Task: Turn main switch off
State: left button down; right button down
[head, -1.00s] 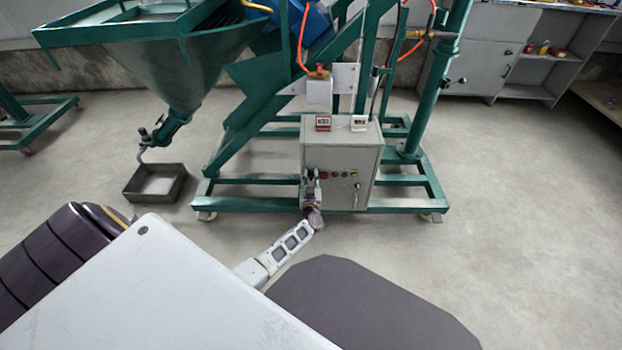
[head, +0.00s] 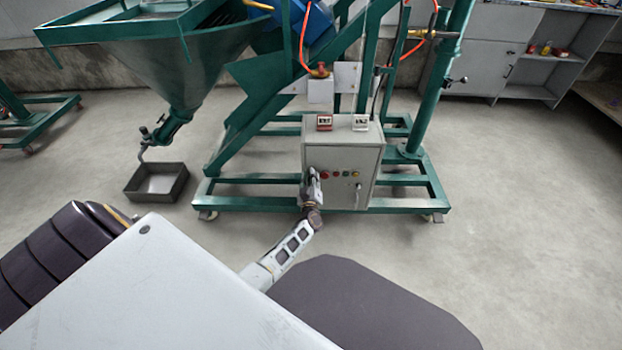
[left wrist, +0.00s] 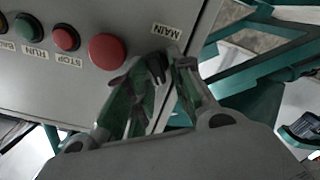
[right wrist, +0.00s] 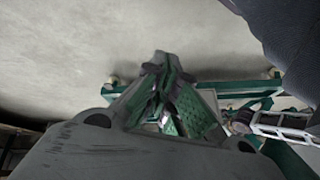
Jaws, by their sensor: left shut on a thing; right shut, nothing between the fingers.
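The grey control box (head: 335,185) stands on the green machine frame, its front facing me. In the left wrist view its panel (left wrist: 60,90) carries a MAIN label (left wrist: 166,31), with a large red button (left wrist: 107,52) beside it. My left gripper (head: 312,173) is at the left part of the panel. In the left wrist view its fingers (left wrist: 168,66) are shut at the MAIN label, on the main switch, which they mostly hide. The switch's setting cannot be read. My right gripper (right wrist: 162,68) is shut and empty in the right wrist view, away from the panel.
STOP (left wrist: 66,37) and RUN (left wrist: 37,31) buttons lie along the panel. Green frame beams (head: 270,205) run around the box. A hopper (head: 165,60) and a metal tray (head: 157,182) are at left. The floor at right (head: 530,200) is clear.

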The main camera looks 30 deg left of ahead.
pick_arm(q)
jog(key=shift+s+a+f+n+b, duration=0.15)
jog(key=shift+n+b, duration=0.5)
jog(key=shift+n, duration=1.2)
jog(key=shift+f+n+b, duration=0.2)
jog(key=shift+n+b, duration=0.4)
jog(key=shift+n, duration=1.3)
jog(key=shift+s+a+f+n+b, duration=0.15)
jog(key=shift+n+b, duration=0.5)
jog(key=shift+n, duration=1.2)
pick_arm(e)
notch_tip(320, 180, down, 8)
jog(key=a+t, duration=0.1)
jog(key=shift+a+m+y, duration=0.25)
jog(key=shift+m+y, duration=0.15)
pick_arm(q)
jog(key=shift+w+d, duration=0.1)
pick_arm(e)
jog(key=shift+f, duration=0.1)
jog(key=shift+t, duration=0.3)
pick_arm(q)
jog(key=c, duration=1.5)
grip_release()
pick_arm(e)
jog(key=shift+w, duration=0.1)
pick_arm(q)
jog(key=shift+r+m, duration=0.1)
jog(key=shift+m, duration=0.2)
pick_arm(e)
jog(key=shift+r, duration=0.3)
